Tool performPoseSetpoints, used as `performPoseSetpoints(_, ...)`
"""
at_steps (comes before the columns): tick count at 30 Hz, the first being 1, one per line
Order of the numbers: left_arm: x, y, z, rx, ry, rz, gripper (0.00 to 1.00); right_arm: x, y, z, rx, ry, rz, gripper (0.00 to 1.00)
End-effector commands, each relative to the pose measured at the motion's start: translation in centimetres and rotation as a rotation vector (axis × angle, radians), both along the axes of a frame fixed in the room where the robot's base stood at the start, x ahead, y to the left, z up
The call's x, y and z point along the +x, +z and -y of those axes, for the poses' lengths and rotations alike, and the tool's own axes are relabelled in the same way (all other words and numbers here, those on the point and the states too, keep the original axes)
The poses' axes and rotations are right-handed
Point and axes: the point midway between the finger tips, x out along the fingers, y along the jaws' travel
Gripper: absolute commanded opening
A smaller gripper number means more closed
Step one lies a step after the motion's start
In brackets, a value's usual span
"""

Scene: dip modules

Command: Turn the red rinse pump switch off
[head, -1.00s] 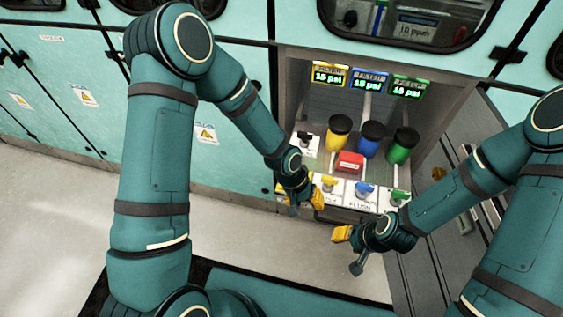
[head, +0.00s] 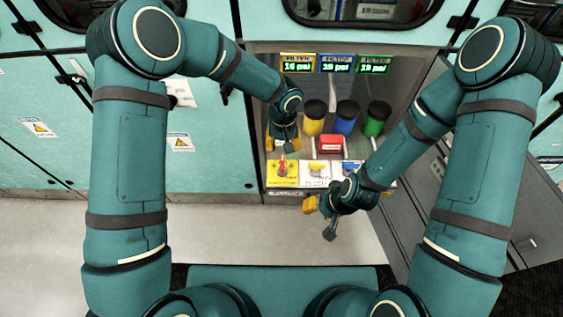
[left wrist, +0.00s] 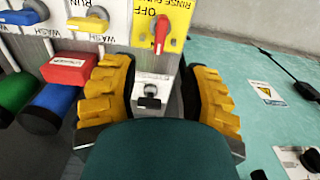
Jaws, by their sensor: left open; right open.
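The red rinse pump switch (head: 282,168) stands on a yellow panel at the left end of the front switch row. In the left wrist view the red switch (left wrist: 161,36) is at the top, beside the word OFF on its yellow panel (left wrist: 176,30). My left gripper (head: 282,144) is open and empty, just behind the red switch in the head view. Its yellow fingers (left wrist: 160,95) frame a small black switch on a white panel, with the red switch beyond them. My right gripper (head: 320,217) is open and empty, in front of the row and to the right.
Yellow, blue and green filter canisters (head: 346,119) with black caps stand in the recess. A red box (head: 331,144) sits before them. More switches, one with a yellow handle (head: 318,168), continue the row rightward. Clear floor (head: 230,228) lies in front.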

Motion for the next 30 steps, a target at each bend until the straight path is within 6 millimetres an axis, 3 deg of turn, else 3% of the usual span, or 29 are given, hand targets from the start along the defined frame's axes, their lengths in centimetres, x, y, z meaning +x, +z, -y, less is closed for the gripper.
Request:
performPoseSetpoints(9, -0.1, -6.5, -0.1, 0.0, 0.001, -0.004, 0.46, -0.3, -0.8, -0.1, 0.001, 0.005, -0.005, 0.47)
performPoseSetpoints(15, 0.0, -9.2, 0.0, -0.001, 0.0, -0.002, 0.46, -0.4, -1.1, -0.1, 0.002, 0.007, -0.008, 0.47)
performPoseSetpoints(29, 0.0, -10.3, 0.0, -0.001, 0.0, 0.0, 0.46, -0.4, -1.2, -0.1, 0.003, 0.008, -0.009, 0.47)
performPoseSetpoints(30, 0.0, -10.3, 0.0, -0.001, 0.0, 0.0, 0.42, -0.4, -1.2, -0.1, 0.002, 0.008, -0.009, 0.47)
